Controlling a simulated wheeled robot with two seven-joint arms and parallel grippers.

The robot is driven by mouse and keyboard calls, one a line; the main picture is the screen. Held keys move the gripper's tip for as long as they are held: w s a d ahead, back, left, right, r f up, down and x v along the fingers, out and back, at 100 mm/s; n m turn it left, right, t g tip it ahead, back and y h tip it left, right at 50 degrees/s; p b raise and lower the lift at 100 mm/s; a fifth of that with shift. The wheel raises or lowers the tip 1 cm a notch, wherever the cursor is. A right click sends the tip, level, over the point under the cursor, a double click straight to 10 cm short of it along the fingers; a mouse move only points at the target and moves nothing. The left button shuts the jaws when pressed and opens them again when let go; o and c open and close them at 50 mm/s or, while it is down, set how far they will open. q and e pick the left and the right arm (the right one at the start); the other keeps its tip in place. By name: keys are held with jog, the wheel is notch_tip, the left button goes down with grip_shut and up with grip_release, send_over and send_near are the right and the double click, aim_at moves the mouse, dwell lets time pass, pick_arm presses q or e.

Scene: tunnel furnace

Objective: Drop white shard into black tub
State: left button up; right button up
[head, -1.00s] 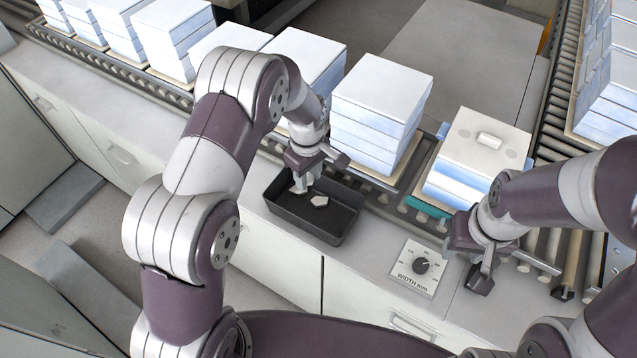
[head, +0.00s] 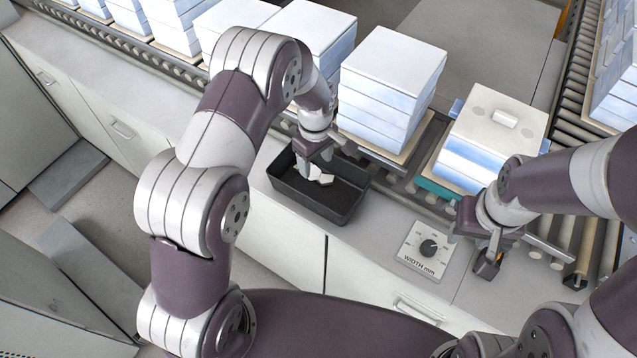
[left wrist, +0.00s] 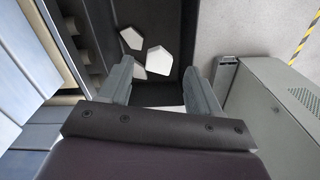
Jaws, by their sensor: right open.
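The black tub (head: 345,212) stands on the counter in front of the roller conveyor. White shards (head: 322,176) lie on its floor. The left wrist view shows three pale pieces there: one shard (left wrist: 131,38) lies apart, another (left wrist: 158,60) lies to its right, and a third (left wrist: 139,72) is partly hidden by a finger. My left gripper (head: 314,168) points down over the tub. Its fingers stand wide apart in the left wrist view (left wrist: 160,85), with no shard clamped between them. My right gripper (head: 474,250) is open and empty over the counter, right of the width dial.
A width dial panel (head: 427,248) is set in the counter right of the tub. Stacks of white-blue blocks (head: 392,90) stand on the conveyor behind the tub. A stack with a small white block (head: 505,117) on top stands near my right arm.

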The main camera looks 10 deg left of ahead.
pick_arm(q)
jog(key=shift+w, duration=0.1)
jog(key=shift+w+r, duration=0.1)
notch_tip(320, 180, up, 12)
jog(key=b, duration=0.2)
jog(key=shift+r, duration=0.2)
